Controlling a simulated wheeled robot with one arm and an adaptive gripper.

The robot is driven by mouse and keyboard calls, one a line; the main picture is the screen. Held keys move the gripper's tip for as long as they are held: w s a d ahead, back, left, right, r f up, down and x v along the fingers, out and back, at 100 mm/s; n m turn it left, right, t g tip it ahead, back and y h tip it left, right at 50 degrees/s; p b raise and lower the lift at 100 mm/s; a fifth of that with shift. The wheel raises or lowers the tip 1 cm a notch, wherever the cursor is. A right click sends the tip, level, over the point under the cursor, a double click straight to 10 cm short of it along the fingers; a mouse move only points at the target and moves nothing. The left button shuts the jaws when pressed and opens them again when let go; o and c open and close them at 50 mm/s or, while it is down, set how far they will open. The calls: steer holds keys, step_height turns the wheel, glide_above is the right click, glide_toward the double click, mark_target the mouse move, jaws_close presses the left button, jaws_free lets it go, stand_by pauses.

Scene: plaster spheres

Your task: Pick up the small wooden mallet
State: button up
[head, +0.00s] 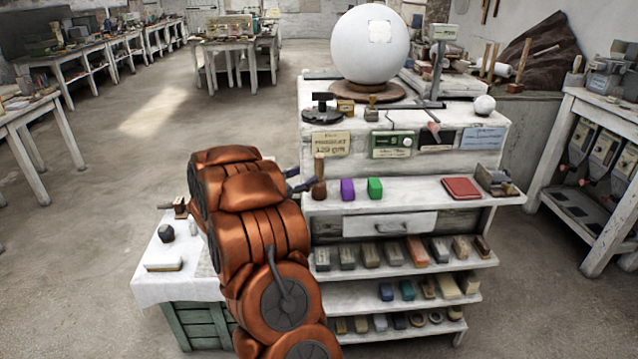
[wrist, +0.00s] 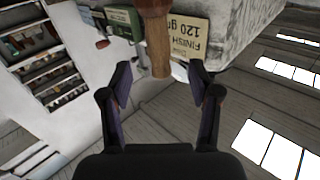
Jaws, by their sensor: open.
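The small wooden mallet (head: 319,178) stands upright at the left end of the white shelf, handle up and thicker head down. In the wrist view, which is upside down, the brown mallet (wrist: 156,42) comes in from the top edge, its handle end between the fingertips in the picture. My gripper (head: 307,180) is just left of the mallet in the head view, mostly hidden behind my orange arm. In the wrist view my gripper (wrist: 159,80) is open, with a finger on either side of the handle end. I see no contact.
A purple block (head: 347,189) and a green block (head: 374,188) stand right of the mallet. A red book (head: 461,188) lies farther right. A card sign (head: 331,144) is behind the mallet. A large plaster sphere (head: 370,45) rests on top.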

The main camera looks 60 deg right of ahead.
mark_target(316, 168)
steer(key=shift+s+d+p, duration=0.15)
steer(key=shift+d+p, duration=0.15)
steer(key=shift+d, duration=0.75)
steer(key=d, duration=0.1)
steer(key=d+p, duration=0.1)
steer(key=d, duration=0.1)
steer(key=shift+s+d+r+p, duration=0.2)
steer(key=shift+s+r+p, duration=0.15)
steer(key=shift+p, duration=0.05)
steer(key=shift+d+f, duration=0.15)
steer(key=shift+d, duration=0.6)
steer(key=shift+c, duration=0.2)
jaws_close()
